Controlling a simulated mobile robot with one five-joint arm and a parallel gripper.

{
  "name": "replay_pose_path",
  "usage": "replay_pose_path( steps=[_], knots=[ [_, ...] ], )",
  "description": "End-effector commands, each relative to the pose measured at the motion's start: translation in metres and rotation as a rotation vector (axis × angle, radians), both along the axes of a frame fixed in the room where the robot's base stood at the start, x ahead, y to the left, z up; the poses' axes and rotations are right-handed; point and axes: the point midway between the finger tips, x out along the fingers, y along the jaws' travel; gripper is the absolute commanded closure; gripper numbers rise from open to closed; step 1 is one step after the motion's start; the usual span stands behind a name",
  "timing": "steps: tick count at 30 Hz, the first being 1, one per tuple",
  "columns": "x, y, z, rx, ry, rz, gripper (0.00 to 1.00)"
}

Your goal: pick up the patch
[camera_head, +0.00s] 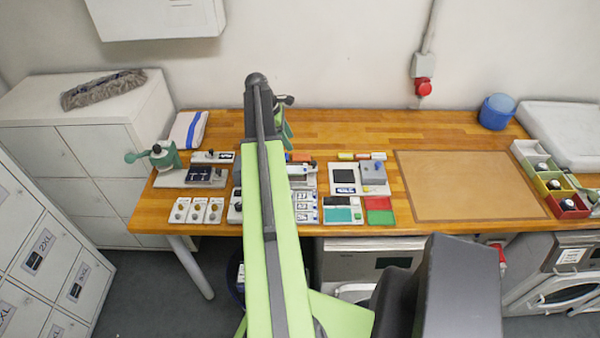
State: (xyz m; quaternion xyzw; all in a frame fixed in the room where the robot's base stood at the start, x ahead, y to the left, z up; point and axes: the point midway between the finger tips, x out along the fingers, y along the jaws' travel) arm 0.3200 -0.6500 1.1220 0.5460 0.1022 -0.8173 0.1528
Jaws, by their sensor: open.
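My green arm (265,210) reaches up from the bottom over the wooden workbench (350,125). My gripper cannot be made out; the arm hides the bench beneath it. Which piece is the patch cannot be told for sure. Small flat pieces that could be patches lie on the bench right of the arm: a teal one (338,215), a red one (380,217) and a green one (379,203). A dark flat piece (200,175) lies on a pale base at the left.
A green hand press (164,155) stands at the bench's left end. A brown mat (468,185) lies clear at the right. Small coloured bins (568,206) and a blue round container (497,112) stand further right. Grey lockers (75,155) stand left.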

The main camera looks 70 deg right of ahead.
Motion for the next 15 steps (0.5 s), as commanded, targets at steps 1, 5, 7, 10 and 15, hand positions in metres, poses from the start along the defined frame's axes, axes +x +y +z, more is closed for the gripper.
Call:
replay_pose_path(
  steps=[1,5,7,10,15],
  knots=[
    [-0.004,-0.001,-0.022,0.0,0.0,-0.001,0.47],
    [-0.015,-0.005,-0.05,0.0,0.0,-0.001,0.47],
    [-0.02,-0.007,-0.065,0.0,0.0,-0.001,0.47],
    [-0.028,-0.01,-0.082,0.0,0.0,-0.001,0.47],
    [-0.033,-0.012,-0.087,0.0,0.0,0.0,0.47]
  ],
)
